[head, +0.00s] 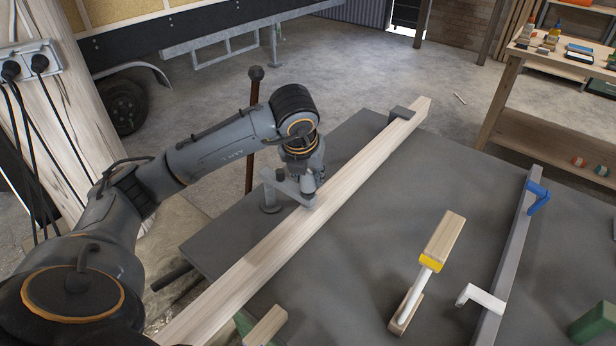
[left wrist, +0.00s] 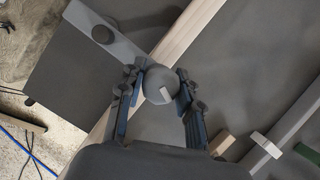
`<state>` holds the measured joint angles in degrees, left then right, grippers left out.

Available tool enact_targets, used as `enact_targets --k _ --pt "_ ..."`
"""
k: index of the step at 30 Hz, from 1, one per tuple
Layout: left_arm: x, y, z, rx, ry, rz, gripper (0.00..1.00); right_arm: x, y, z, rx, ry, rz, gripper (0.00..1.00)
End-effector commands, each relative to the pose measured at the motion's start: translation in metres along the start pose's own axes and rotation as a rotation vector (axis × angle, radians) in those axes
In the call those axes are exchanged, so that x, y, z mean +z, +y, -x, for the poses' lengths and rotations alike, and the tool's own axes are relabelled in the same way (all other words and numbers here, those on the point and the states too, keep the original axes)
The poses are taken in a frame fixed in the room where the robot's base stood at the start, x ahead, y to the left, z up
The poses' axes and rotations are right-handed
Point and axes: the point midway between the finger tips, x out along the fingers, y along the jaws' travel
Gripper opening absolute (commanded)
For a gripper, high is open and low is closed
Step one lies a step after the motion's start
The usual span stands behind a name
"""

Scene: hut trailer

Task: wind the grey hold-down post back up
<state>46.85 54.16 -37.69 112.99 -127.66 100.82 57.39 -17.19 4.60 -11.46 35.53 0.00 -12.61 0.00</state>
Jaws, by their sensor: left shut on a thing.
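The grey hold-down (head: 270,199) stands at the far left edge of the dark bench. Its flat arm (head: 289,187) reaches over a long pale plank (head: 352,182). In the left wrist view the arm (left wrist: 122,45) runs from upper left to a round grey knob (left wrist: 158,88) with a pale mark. My left gripper (head: 312,184) points down at the arm's end over the plank. Its fingers (left wrist: 160,98) are shut on the knob, one on each side. The gripper hides most of the post under the knob; I cannot tell whether its foot touches the plank. My right gripper is not in view.
A grey block (head: 401,114) sits by the plank's far end. A brown pole (head: 250,150) stands behind my arm.

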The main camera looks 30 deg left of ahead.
Motion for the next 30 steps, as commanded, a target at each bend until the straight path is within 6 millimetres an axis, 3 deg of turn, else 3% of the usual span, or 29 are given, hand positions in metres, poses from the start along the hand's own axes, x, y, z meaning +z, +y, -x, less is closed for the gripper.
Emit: enact_targets --k 16,17,20,30 --pt "0.0019 0.0003 0.0015 0.009 -0.004 0.026 0.03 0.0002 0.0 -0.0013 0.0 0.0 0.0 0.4" --pt "0.0019 0.0003 0.0015 0.009 -0.004 0.026 0.38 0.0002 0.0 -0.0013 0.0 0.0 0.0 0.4" --pt "0.0016 0.0003 0.0013 0.009 -0.004 0.026 0.57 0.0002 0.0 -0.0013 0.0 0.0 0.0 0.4" --pt "0.0009 -0.0001 0.0027 0.009 -0.002 0.024 0.57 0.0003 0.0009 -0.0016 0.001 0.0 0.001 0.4"
